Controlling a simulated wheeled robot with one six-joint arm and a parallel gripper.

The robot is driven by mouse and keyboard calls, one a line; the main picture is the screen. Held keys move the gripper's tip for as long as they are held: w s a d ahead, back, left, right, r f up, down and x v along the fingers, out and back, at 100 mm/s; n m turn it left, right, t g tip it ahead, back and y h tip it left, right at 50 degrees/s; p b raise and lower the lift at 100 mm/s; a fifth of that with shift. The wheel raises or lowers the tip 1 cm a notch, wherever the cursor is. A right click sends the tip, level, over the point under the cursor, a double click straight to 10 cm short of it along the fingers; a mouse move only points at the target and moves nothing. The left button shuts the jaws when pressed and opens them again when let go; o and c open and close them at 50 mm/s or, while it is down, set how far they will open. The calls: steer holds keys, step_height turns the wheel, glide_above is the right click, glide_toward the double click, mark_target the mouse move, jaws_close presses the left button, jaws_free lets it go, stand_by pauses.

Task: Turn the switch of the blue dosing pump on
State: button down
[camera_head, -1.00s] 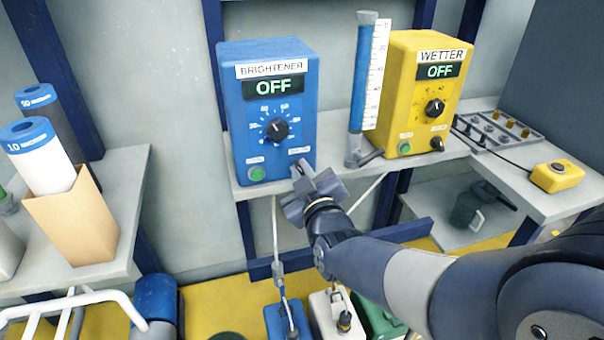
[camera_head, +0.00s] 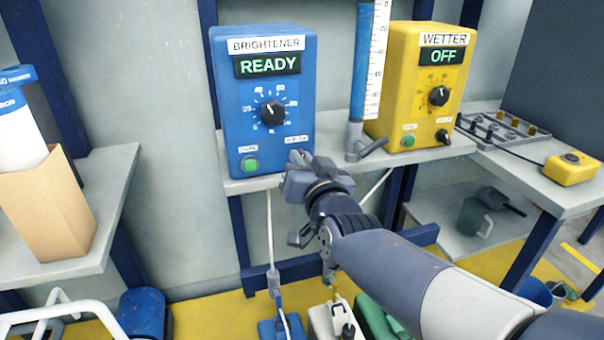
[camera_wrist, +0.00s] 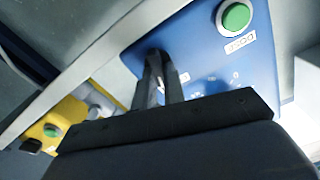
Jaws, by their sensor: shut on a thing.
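The blue dosing pump (camera_head: 262,100) stands on the shelf, labelled BRIGHTENER. Its display (camera_head: 267,65) reads READY. A dial (camera_head: 272,112) and a green button (camera_head: 250,164) are on its front. My gripper (camera_head: 298,160) is at the pump's lower right front. It is shut on the switch, which the fingers hide in the head view. In the wrist view the dark fingers (camera_wrist: 158,75) meet against the blue front, and the green button (camera_wrist: 236,18) shows beside them.
The yellow WETTER pump (camera_head: 410,95) stands to the right, its display reading OFF. A blue measuring tube (camera_head: 361,75) with a tap at its foot stands between the pumps. A shelf (camera_head: 335,150) carries them. Bottles (camera_head: 325,320) stand below.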

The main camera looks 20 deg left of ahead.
steer(key=shift+d+f+m+b, duration=0.1)
steer(key=shift+f+m+b, duration=0.05)
steer(key=shift+m+b, duration=1.3)
steer(key=shift+w+m, duration=0.1)
steer(key=shift+m, duration=0.25)
steer(key=c, duration=1.5)
jaws_free()
steer(key=shift+p+v, duration=1.75)
steer(key=shift+v, duration=3.7)
